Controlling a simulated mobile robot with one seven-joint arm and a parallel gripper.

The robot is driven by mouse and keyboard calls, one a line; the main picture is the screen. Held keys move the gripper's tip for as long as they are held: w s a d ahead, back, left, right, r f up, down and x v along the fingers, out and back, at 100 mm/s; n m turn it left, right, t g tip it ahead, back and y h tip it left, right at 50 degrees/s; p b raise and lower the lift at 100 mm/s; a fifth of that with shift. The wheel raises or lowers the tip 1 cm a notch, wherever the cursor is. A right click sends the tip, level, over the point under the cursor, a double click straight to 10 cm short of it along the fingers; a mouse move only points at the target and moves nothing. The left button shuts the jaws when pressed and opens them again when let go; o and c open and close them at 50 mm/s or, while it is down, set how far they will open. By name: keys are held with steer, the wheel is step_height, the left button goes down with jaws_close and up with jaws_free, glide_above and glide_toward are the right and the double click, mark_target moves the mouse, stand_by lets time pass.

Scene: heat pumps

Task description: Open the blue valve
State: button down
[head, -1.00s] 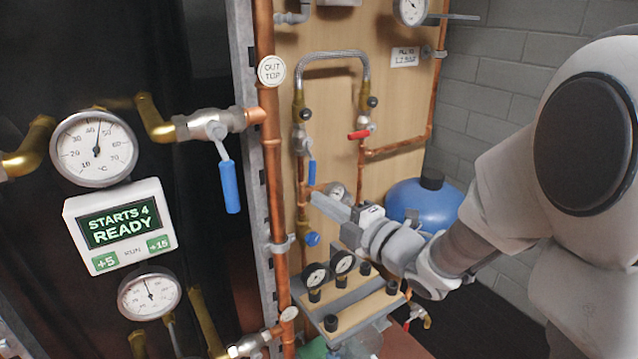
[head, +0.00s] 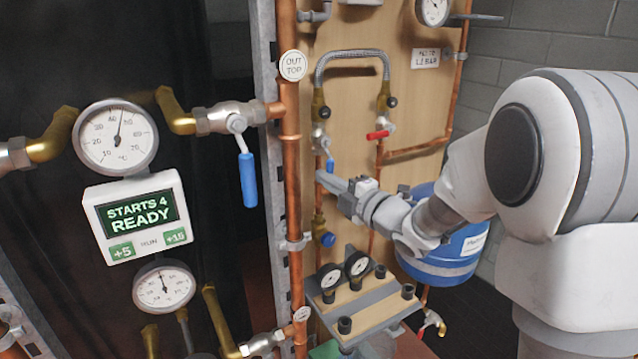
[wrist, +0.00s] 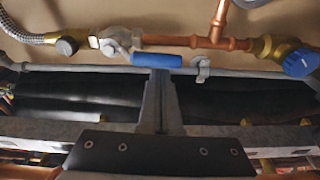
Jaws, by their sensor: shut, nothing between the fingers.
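A small valve with a blue lever (head: 330,166) sits on the copper pipe of the wooden panel, below the braided hose. Its lever hangs downward in the head view. In the wrist view the blue lever (wrist: 157,60) lies alongside the pipe, just past my fingertips. My gripper (head: 321,177) is shut and empty, with its fingertips beside the lower end of the lever. In the wrist view the shut fingers (wrist: 159,76) reach the lever's edge; I cannot tell whether they touch it. A larger blue lever (head: 248,180) hangs from another valve at the left.
A red-handled valve (head: 378,135) is right of the small blue one. A blue round knob (head: 327,240) and two gauges (head: 343,272) sit below my gripper. A blue tank (head: 440,262) stands behind my arm. A display (head: 138,217) reads "STARTS 4 READY".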

stand_by(0.3)
steer(key=shift+w+d+f+n+b, duration=0.1)
steer(key=shift+w+d+n+b, duration=0.2)
steer(key=shift+b, duration=0.2)
steer(key=shift+w+d+n+b, duration=0.1)
steer(key=shift+d+n+b, duration=0.1)
steer(key=shift+d+b, duration=0.25)
